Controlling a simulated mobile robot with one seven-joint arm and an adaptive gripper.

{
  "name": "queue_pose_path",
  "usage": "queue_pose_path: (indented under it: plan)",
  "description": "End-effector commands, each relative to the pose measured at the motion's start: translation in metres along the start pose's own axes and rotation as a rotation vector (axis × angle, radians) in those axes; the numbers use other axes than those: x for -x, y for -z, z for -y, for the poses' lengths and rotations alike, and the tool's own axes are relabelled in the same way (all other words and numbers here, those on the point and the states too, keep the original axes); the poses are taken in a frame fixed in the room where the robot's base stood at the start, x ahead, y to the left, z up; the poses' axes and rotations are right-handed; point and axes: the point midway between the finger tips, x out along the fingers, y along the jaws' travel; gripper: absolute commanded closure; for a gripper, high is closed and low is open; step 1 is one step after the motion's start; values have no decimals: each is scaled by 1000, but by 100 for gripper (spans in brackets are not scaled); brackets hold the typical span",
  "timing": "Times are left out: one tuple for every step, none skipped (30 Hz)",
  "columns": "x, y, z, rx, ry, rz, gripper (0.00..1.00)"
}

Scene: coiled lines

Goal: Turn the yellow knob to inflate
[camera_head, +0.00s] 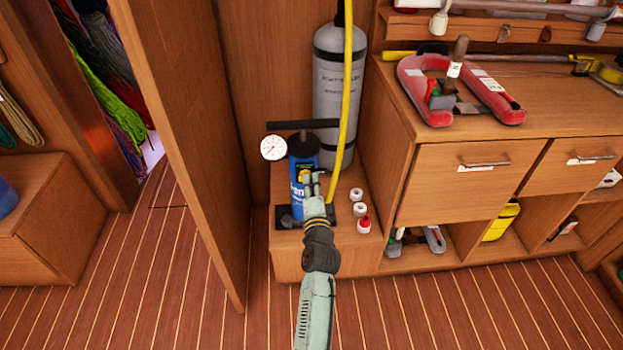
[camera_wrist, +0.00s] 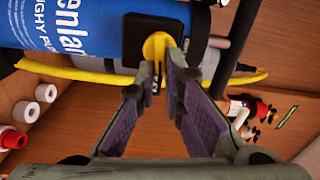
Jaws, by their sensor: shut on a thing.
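The yellow knob (camera_wrist: 156,46) sits on a black plate on the side of the blue pump (camera_wrist: 60,28). In the wrist view my gripper (camera_wrist: 161,68) has its fingertips on either side of the knob and is shut on it. In the head view the blue pump (camera_head: 300,160) stands on a low wooden box, with a black T-handle on top. My gripper (camera_head: 314,182) reaches its front there and covers part of it. A white round gauge (camera_head: 273,148) is beside the pump's top left.
A grey cylinder (camera_head: 331,90) stands behind the pump, with a yellow hose (camera_head: 347,80) running down past it. Small white-capped items (camera_head: 356,194) and a red one lie right of the pump. A wooden panel (camera_head: 190,120) stands close on the left. Drawers (camera_head: 470,180) are on the right.

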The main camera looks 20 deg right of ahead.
Motion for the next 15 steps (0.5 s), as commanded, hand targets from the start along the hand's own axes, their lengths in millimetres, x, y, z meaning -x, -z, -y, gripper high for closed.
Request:
queue_pose_path:
  plan:
    - [0, 0, 1, -26, -2, 0, 100]
    - [0, 1, 1, -41, -1, 0, 100]
    - [0, 1, 0, -59, -1, -1, 100]
    - [0, 1, 0, -72, 0, -1, 100]
    - [0, 0, 0, -85, 0, -1, 100]
    - [0, 0, -1, -99, 0, -1, 100]
    - [0, 0, -1, -107, 0, -1, 100]
    - [0, 0, -1, -115, -1, -1, 100]
    - [0, 0, -2, -124, -1, -1, 100]
    - [0, 0, -2, -130, -1, -1, 100]
    - [0, 0, -2, -136, -1, -1, 100]
    - [0, 0, -2, -141, -1, -1, 100]
    - [0, 0, -2, -145, -1, 0, 100]
    - [0, 0, -2, -147, -1, 0, 100]
    - [0, 0, -3, -150, -1, 0, 100]
